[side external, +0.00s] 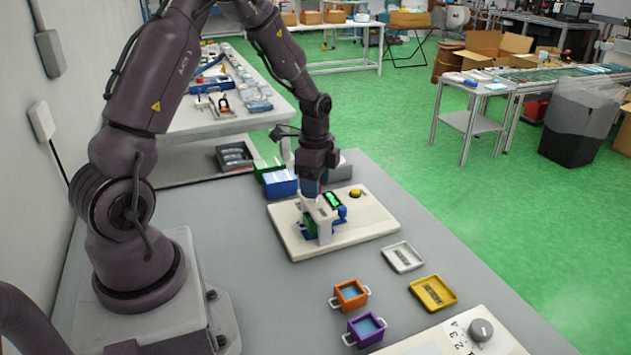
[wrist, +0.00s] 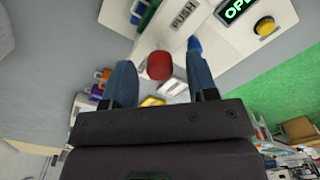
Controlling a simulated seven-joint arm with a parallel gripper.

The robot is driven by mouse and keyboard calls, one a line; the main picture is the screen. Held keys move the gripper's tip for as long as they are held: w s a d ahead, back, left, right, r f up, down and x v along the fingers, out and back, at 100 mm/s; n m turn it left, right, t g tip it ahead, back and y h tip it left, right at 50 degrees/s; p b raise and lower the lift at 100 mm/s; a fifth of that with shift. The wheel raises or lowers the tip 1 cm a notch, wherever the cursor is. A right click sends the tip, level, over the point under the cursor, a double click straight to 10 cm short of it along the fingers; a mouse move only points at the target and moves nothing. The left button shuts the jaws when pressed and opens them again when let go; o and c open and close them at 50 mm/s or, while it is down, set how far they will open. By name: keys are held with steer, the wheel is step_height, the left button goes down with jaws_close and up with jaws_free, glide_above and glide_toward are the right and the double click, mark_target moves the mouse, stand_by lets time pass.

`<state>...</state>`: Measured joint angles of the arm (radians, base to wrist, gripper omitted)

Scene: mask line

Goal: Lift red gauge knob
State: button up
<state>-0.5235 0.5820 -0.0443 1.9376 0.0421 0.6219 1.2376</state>
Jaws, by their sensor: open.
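The red knob (wrist: 160,66) shows in the wrist view as a rounded red cap between my two blue fingers, with a visible gap on each side. I cannot tell how far beyond the fingertips it lies. My gripper (wrist: 162,62) is open and holds nothing. In the side view my gripper (side external: 313,188) points down over the white panel (side external: 370,228), above its fixture. The red knob cannot be made out in the side view, where the gripper and fixture crowd that spot.
The panel carries a green-lit display (side external: 333,200), a yellow button (side external: 355,193) and a blue part (side external: 341,212). An orange bin (side external: 350,295), a purple bin (side external: 367,329), a white tray (side external: 403,257) and a yellow tray (side external: 433,293) stand in front. A blue box (side external: 281,184) is behind.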

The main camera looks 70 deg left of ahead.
step_height(320, 180, up, 13)
stand_by(0.5)
stand_by(0.3)
steer(key=s+d+r+n+t, duration=0.2)
steer(key=s+d+r+n, duration=0.2)
steer(key=s+d, duration=0.3)
steer(key=s+d+r+n+t, duration=0.3)
steer(key=s+d+r+n, duration=0.2)
steer(key=d, duration=0.6)
steer(key=shift+s+r+t, duration=0.2)
steer(key=shift+s+t, duration=0.1)
steer(key=shift+s, duration=0.9)
